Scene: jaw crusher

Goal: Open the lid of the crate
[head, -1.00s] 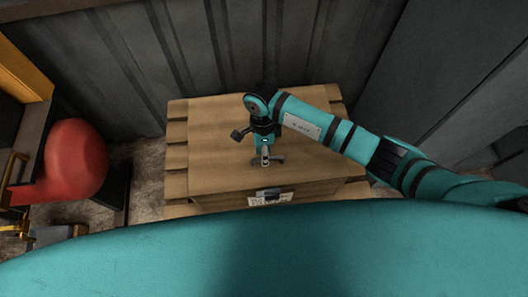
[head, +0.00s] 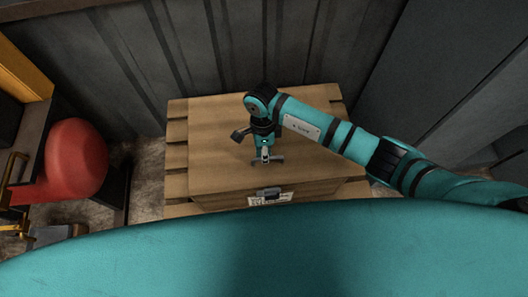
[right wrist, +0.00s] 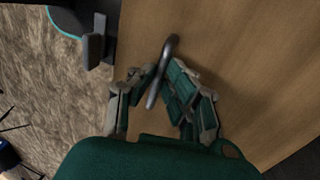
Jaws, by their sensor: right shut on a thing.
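The wooden crate (head: 320,187) stands against the back wall, and its flat plank lid (head: 220,135) is down on it. A dark bar handle (head: 279,159) sits on the lid near its front edge. My right gripper (head: 266,158) points down at the handle and is shut on it. In the right wrist view the handle (right wrist: 170,47) runs between the two fingers of the gripper (right wrist: 163,90), over the wood of the lid (right wrist: 235,50). The fingers partly hide the handle. My left gripper is in neither view.
A dark latch (head: 268,193) and a paper label (head: 285,199) are on the crate's front. The latch also shows in the right wrist view (right wrist: 97,42). A red rounded machine part (head: 75,160) stands to the left. Grey ribbed walls (head: 190,50) close in behind and right.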

